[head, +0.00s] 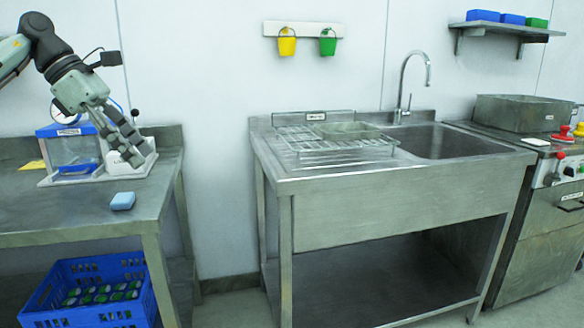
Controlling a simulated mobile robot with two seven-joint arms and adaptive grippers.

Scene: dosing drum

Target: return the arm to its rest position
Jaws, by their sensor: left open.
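My left arm comes in from the upper left of the head view. Its gripper (128,142) points down and to the right, with its fingers apart and nothing seen between them. It is in front of a small device with a blue-topped clear box (72,148) and a round gauge on the left steel table (80,205). I cannot tell whether the fingers touch the device's white base. My right gripper is not in view.
A blue crate (92,290) with several green-and-white items stands below. A steel sink unit (400,200) with a wire rack (335,145) and tap (403,85) is to the right. A gap separates table and sink.

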